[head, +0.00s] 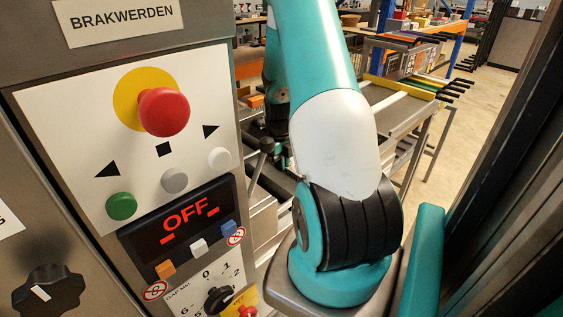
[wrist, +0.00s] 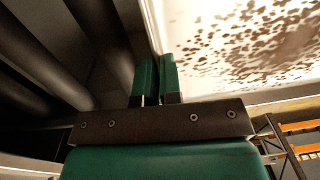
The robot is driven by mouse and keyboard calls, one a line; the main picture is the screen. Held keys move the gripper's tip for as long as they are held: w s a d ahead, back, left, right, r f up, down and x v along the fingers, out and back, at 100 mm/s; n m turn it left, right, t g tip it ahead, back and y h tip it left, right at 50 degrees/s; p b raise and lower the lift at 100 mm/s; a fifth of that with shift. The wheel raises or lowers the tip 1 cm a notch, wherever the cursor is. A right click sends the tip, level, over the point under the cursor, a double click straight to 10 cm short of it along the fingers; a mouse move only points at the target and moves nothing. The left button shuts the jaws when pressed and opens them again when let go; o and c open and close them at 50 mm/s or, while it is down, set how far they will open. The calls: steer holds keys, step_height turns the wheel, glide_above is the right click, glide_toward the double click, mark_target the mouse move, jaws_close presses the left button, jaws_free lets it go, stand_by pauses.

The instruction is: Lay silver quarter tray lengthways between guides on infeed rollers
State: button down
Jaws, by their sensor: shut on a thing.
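In the wrist view my gripper (wrist: 156,68) has its two green fingers close together at the rim of the silver quarter tray (wrist: 152,28), and it is shut on that rim. The tray's pale face, blotched with brown spots, fills the upper right of that view. Dark rollers (wrist: 55,55) run diagonally at the left, beside the tray; I cannot tell whether the tray touches them. The guides cannot be made out. In the head view my arm covers the middle, and neither my gripper nor the tray can be made out.
A dark upright frame (head: 500,190) is close at the right. A metal bench (head: 405,118) stands behind my arm.

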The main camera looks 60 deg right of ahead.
steer(key=shift+f, duration=0.15)
steer(key=c, duration=1.2)
jaws_free()
steer(key=r, duration=1.1)
steer(key=a+r, duration=0.1)
steer(key=r, duration=0.5)
steer(key=shift+w+r+b, duration=0.15)
steer(key=shift+r+b, duration=0.1)
steer(key=shift+b, duration=0.1)
